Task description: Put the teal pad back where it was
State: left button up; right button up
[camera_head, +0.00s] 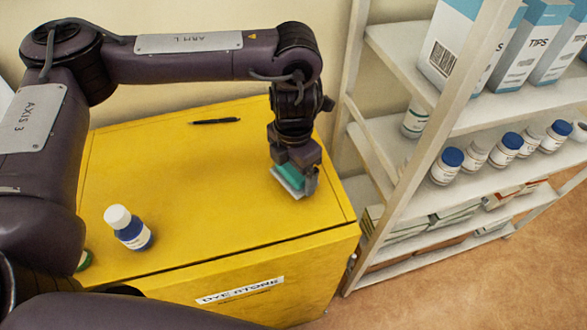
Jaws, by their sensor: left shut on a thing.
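The teal pad (289,177) is at the right part of the yellow cabinet's top, with a pale layer showing along its lower edge. My left gripper (294,172) points down over it and is shut on it. The fingers hide part of the pad. I cannot tell whether the pad touches the cabinet top or is held just above it. My right gripper is not in view.
The yellow cabinet (200,215) carries a black pen (214,121) at the back and a blue bottle with a white cap (130,229) at the front left. A white shelf (412,65) with boxes and bottles stands close on the right. The cabinet's middle is clear.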

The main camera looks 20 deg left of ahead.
pick_arm(q)
jog(key=shift+f, duration=0.45)
jog(key=shift+f, duration=0.1)
jog(key=o, duration=0.8)
jog(key=shift+c, duration=0.2)
notch_tip(320, 180, up, 12)
jog(key=b, duration=0.1)
